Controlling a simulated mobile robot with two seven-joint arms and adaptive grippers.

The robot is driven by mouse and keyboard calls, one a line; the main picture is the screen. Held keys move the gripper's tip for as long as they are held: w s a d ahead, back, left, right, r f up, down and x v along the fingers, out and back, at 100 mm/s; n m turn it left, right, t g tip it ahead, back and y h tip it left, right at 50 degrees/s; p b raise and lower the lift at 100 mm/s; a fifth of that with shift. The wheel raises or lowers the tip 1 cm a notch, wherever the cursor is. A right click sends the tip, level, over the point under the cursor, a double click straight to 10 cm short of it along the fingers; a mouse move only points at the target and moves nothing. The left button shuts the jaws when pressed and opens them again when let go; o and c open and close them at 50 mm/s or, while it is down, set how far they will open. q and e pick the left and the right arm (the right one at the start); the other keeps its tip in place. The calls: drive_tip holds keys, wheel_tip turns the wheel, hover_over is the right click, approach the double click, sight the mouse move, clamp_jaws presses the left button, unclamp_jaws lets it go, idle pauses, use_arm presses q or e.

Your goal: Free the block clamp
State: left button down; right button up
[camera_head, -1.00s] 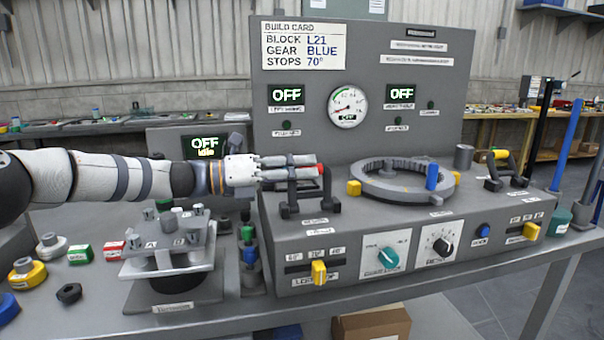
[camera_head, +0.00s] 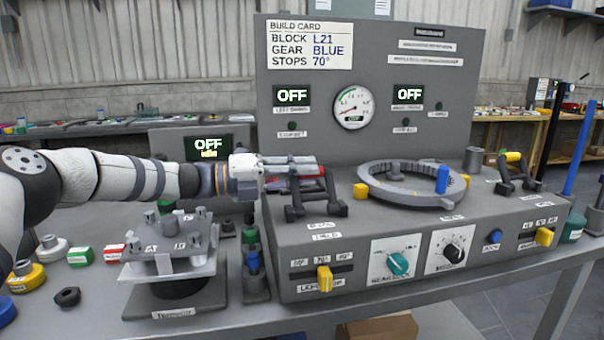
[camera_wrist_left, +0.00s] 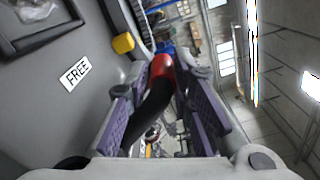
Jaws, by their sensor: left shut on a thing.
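The block clamp is a black bracket (camera_head: 316,209) on the left of the grey console top, with a lever that has a red grip (camera_head: 310,183). My left gripper (camera_head: 316,166) reaches in from the left and is shut on this lever, its fingers lying across the top of the bracket. In the left wrist view the lever (camera_wrist_left: 154,105), black with a red band, runs between the two fingers. A FREE label (camera_wrist_left: 75,73) lies on the console to the left of them there. My right gripper is not in view.
A grey ring fixture (camera_head: 415,200) with a blue post stands right of the clamp. A second clamp with a yellow grip (camera_head: 512,157) is at the far right. A stand with a pegged plate (camera_head: 172,262) sits left of the console. The displays read OFF.

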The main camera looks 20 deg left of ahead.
use_arm(q)
drive_tip(key=shift+d+f, duration=0.1)
drive_tip(key=shift+f, duration=0.1)
drive_tip(key=c, duration=1.6)
unclamp_jaws()
drive_tip(key=shift+o, duration=0.7)
drive_tip(key=shift+s+r, duration=0.1)
drive_tip(key=shift+r, duration=0.05)
drive_tip(key=v, duration=1.2)
